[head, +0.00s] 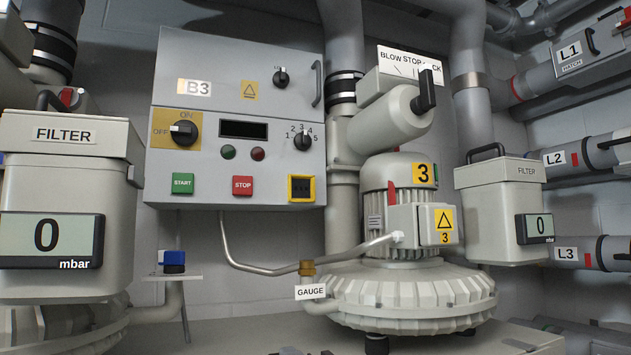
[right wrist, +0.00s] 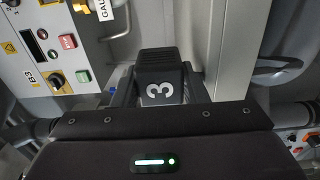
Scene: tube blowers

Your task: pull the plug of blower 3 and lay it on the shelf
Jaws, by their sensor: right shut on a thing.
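The black plug (right wrist: 160,88) marked with a white 3 is between the fingers of my right gripper (right wrist: 158,75) in the right wrist view. The gripper is shut on it, and the plug is apart from the panel. Blower 3 (head: 405,280) stands right of the panel. A small shelf (head: 188,277) below the panel bears a blue and black thing (head: 173,262). My left gripper is not in view.
Filter boxes stand at left (head: 65,190) and right (head: 500,200). Part of the shelf's left end is close to the left filter's display (head: 50,242).

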